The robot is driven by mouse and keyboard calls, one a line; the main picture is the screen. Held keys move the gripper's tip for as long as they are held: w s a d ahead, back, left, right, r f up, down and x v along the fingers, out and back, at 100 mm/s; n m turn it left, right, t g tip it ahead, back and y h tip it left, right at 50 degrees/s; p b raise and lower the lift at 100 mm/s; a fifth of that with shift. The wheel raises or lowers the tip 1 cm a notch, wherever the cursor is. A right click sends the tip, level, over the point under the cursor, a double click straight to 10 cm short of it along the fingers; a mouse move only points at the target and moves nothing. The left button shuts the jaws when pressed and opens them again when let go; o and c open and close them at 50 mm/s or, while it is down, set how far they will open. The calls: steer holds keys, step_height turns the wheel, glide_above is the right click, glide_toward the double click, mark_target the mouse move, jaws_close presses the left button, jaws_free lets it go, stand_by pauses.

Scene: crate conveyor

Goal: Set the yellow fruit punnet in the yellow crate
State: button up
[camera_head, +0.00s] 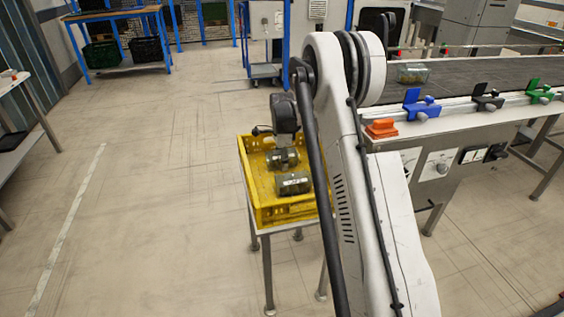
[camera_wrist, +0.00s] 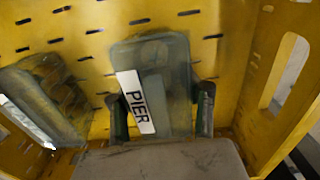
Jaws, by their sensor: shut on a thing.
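The yellow crate (camera_head: 260,213) stands on a small metal stand left of my arm; its slotted yellow base also fills the wrist view (camera_wrist: 85,25). My gripper (camera_wrist: 162,108) reaches down into the crate. Its two fingers are shut on a clear, grey-green punnet (camera_wrist: 172,58) with a white label reading "PIER". The fruit colour inside is hard to tell. I cannot tell whether the held punnet touches the crate floor. In the head view my wrist partly covers the gripper, and the held punnet (camera_head: 283,160) shows below it.
A second labelled punnet (camera_wrist: 50,95) lies in the crate, left of the held one in the wrist view. Another punnet (camera_head: 412,73) sits on the dark conveyor (camera_head: 480,68) at right. Blue, black and green clamps line the conveyor edge. Floor left of the crate is clear.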

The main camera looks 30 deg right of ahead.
steer(key=o, duration=1.1)
steer(key=shift+f, duration=0.1)
step_height(320, 180, up, 12)
steer(key=p, duration=0.3)
steer(key=shift+f, duration=0.1)
steer(key=shift+s+a+r, duration=0.1)
steer(key=shift+a+r, duration=0.05)
steer(key=shift+r, duration=0.35)
steer(key=s+a+r+n+t, duration=0.2)
steer(key=s+a+r+n, duration=0.3)
steer(key=s+a+r, duration=0.3)
steer(key=s+a+r+n+t, duration=0.1)
steer(key=s+a+r+n, duration=0.45)
steer(key=s+r, duration=0.4)
steer(key=s+a+f+n+t, duration=0.1)
steer(key=s+a+n, duration=0.1)
steer(key=s, duration=0.5)
steer(key=s+a+f+n+t, duration=0.1)
steer(key=s+a+n, duration=0.2)
steer(key=s, duration=0.5)
steer(key=s+a+f+n+t, duration=0.2)
steer(key=s+a+n, duration=0.1)
steer(key=s+n, duration=0.2)
steer(key=shift+s+a, duration=0.2)
steer(key=shift+s, duration=1)
